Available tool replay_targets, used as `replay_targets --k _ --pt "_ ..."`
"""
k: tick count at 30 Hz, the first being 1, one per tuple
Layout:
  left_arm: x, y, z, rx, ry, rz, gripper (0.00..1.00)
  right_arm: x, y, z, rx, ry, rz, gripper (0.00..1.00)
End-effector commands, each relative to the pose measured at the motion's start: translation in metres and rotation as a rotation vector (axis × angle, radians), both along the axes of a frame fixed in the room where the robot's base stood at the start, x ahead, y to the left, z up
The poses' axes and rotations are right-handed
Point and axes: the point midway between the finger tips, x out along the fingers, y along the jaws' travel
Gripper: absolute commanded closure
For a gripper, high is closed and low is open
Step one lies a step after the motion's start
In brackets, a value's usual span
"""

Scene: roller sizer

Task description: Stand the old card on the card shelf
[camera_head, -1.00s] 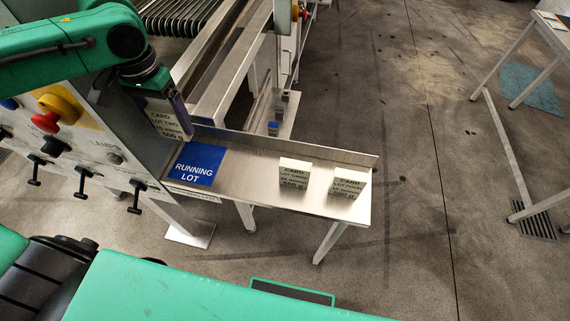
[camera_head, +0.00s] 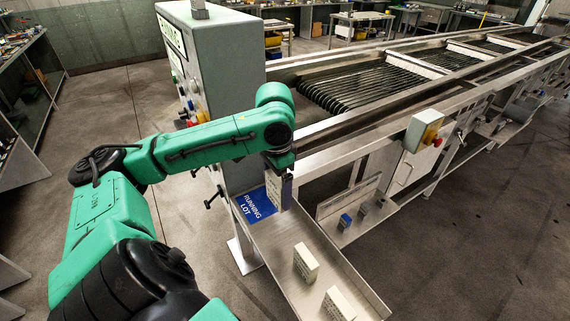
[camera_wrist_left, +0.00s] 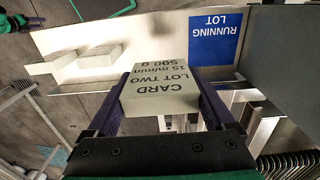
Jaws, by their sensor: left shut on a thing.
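My left gripper (camera_head: 281,183) is shut on a pale block-shaped card (camera_wrist_left: 160,92). The wrist view reads "CARD LOT TWO, 15 m/min, 500 g" on it. In the head view this card (camera_head: 272,187) is partly hidden by the gripper, beside the blue RUNNING LOT panel (camera_head: 255,204). The panel also shows in the wrist view (camera_wrist_left: 215,36). The panel lies on a long metal shelf (camera_head: 277,238). Two more pale cards stand on it, one nearer the middle (camera_head: 306,263) and one near its front end (camera_head: 338,304). I cannot tell whether the held card touches the shelf. My right gripper is out of view.
A grey control cabinet (camera_head: 225,60) stands behind the shelf's far end. The roller machine (camera_head: 372,82) runs off to the right. A lower ledge (camera_head: 345,234) right of the shelf carries small blue and grey blocks. Bare shelf lies between panel and cards.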

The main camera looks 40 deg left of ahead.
Motion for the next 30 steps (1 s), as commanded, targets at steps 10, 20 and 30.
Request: replay_targets --k 10,20,30 --pt "0.000 -0.001 -0.095 -0.002 0.000 0.002 0.71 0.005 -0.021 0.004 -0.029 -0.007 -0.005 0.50" --pt "0.000 -0.001 -0.140 0.000 -0.003 0.000 0.71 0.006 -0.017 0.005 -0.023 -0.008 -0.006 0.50" --pt "0.000 -0.001 -0.142 0.000 -0.003 0.001 0.00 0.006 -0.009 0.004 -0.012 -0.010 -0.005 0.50"
